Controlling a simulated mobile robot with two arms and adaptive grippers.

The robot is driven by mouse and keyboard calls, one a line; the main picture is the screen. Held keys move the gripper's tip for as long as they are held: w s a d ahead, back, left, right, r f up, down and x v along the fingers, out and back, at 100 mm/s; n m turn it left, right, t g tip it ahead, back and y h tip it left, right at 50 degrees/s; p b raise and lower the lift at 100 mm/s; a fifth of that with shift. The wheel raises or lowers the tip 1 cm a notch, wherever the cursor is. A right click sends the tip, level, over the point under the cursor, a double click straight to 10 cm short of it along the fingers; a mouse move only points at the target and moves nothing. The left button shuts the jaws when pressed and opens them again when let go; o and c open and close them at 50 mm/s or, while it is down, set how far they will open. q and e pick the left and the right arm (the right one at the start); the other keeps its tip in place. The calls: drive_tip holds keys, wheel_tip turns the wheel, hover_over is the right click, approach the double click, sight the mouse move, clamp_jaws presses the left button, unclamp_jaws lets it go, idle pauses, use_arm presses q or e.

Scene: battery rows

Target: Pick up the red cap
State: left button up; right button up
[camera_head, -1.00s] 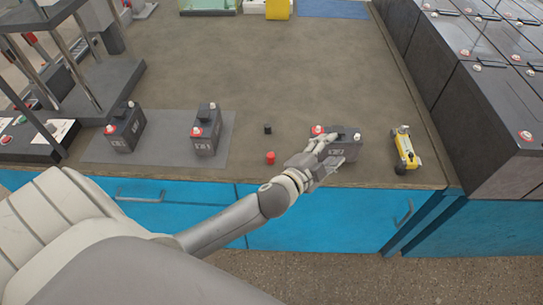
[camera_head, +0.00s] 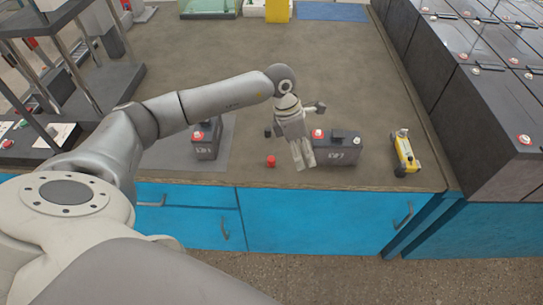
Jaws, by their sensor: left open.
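The red cap (camera_head: 271,161) stands on the brown bench top near its front edge. A black cap (camera_head: 267,131) stands just behind it. My left gripper (camera_head: 305,166) is open, its fingers pointing down to the right of the red cap and apart from it in the picture. The gripper is just left of a dark battery (camera_head: 342,150) with a red terminal and hides part of its left side. I cannot tell how high the fingertips are above the bench. My right gripper is not in view.
Rows of large dark batteries (camera_head: 490,130) line the right side. The back middle of the bench (camera_head: 330,60) is clear.

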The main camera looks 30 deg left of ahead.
use_arm(q)
drive_tip(key=a+r+y, duration=0.2)
drive_tip(key=a+y, duration=0.2)
drive_tip(key=a, duration=0.6)
drive_tip(key=b, duration=0.4)
hover_over(272, 158)
drive_tip(key=shift+g, duration=0.3)
wheel_tip(272, 158, down, 6)
drive_tip(key=shift+w+a+r, duration=0.1)
drive_tip(key=f, duration=0.1)
drive_tip(key=f+b, duration=0.1)
drive_tip(key=f, duration=0.1)
drive_tip(key=f+b, duration=0.1)
drive_tip(key=shift+s+f, duration=0.25)
drive_tip(key=shift+f, duration=0.05)
drive_tip(key=shift+f+b, duration=0.4)
drive_tip(key=shift+r, duration=0.1)
drive_tip(key=c, duration=0.8)
